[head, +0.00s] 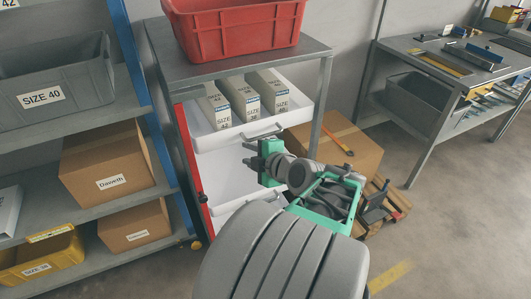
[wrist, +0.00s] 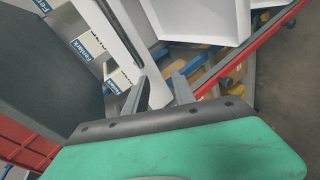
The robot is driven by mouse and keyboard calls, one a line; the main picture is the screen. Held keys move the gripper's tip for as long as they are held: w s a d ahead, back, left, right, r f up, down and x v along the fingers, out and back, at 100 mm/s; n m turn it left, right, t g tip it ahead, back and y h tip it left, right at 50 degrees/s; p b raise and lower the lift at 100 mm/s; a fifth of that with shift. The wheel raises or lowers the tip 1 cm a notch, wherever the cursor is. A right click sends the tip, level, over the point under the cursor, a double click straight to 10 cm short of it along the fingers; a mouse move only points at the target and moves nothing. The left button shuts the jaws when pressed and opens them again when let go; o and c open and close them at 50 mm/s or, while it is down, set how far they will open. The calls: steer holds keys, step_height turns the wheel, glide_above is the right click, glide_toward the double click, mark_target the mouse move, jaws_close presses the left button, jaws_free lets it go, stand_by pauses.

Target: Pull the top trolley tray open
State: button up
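The top trolley tray (head: 209,143) is white and sits out from under the trolley's grey top, with several white boxes showing in it. Its front has a bar handle (head: 264,135). My gripper (head: 254,152) is at the tray's front, just below and beside the handle in the head view. In the wrist view my gripper (wrist: 160,84) has its two fingers apart, with nothing clearly held between them. A dark bar (wrist: 120,42) along the white front ends near the left fingertip. Whether a finger touches it, I cannot tell.
A red bin (head: 240,32) stands on the trolley top. A lower white tray (head: 222,180) is under the top one. Shelving with a grey bin (head: 55,85) stands at left. A cardboard box (head: 345,150) on a pallet is close at right. Floor is clear at lower right.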

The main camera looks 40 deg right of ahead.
mark_target(266, 136)
steer(key=s+d+r+n+t+h+b, duration=0.1)
steer(key=s+d+t+h, duration=0.2)
steer(key=d, duration=0.4)
steer(key=shift+g, duration=0.5)
steer(key=x, duration=0.6)
steer(key=shift+w+a+p, duration=0.15)
steer(key=shift+p, duration=0.2)
steer(key=shift+w+f, duration=0.1)
steer(key=shift+w, duration=0.3)
jaws_close()
